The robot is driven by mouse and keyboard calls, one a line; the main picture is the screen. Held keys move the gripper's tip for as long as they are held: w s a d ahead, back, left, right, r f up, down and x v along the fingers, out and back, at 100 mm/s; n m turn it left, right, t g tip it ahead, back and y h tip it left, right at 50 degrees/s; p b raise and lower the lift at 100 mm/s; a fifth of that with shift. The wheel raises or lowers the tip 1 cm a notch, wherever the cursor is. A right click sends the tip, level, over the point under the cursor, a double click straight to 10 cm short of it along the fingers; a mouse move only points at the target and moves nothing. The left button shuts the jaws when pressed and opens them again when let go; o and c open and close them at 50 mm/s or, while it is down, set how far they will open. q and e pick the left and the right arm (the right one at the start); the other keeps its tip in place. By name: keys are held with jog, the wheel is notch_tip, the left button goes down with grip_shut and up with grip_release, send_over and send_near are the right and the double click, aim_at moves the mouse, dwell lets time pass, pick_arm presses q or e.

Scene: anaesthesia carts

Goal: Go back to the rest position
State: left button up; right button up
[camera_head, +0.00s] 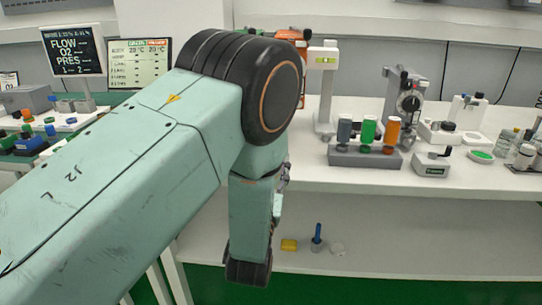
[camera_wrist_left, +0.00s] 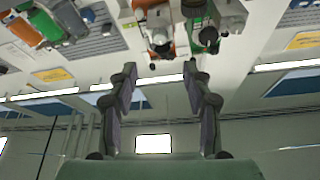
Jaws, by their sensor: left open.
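My left arm crosses the camera_head view from the lower left, with its large black joint in front of the white bench. The arm's lower link hangs down in front of the bench's front edge. My left gripper shows in the left wrist view (camera_wrist_left: 160,72), with two dark fingers spread wide apart and nothing between them. In the camera_head view I cannot make out its fingers clearly. My right gripper is in neither view.
On the white bench (camera_head: 460,178) stand a grey rack (camera_head: 365,157) with grey, green and orange cylinders, and a grey dial device (camera_head: 408,100). A yellow block (camera_head: 289,245) and a blue item (camera_head: 317,234) lie on the lower shelf. Screens (camera_head: 74,50) stand at left.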

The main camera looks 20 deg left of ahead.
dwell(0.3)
pick_arm(q)
jog(key=s+f+g+h, duration=0.2)
jog(key=s+f+g, duration=0.35)
jog(key=f, duration=0.55)
jog(key=s+f+g+h, duration=0.1)
jog(key=s+f+g, duration=0.4)
jog(key=f, duration=0.7)
jog(key=s+f+g, duration=0.3)
jog(key=s, duration=0.6)
jog(key=s+f+g+h, duration=0.1)
jog(key=s+f+g, duration=0.3)
jog(key=s, duration=0.5)
jog(key=s+f+g, duration=0.3)
jog(key=s+g, duration=0.1)
jog(key=s, duration=0.6)
jog(key=shift+a+f+h, duration=0.15)
jog(key=shift+a+h, duration=0.1)
jog(key=shift+h, duration=0.15)
jog(key=shift+s+g, duration=0.1)
jog(key=shift+g, duration=0.15)
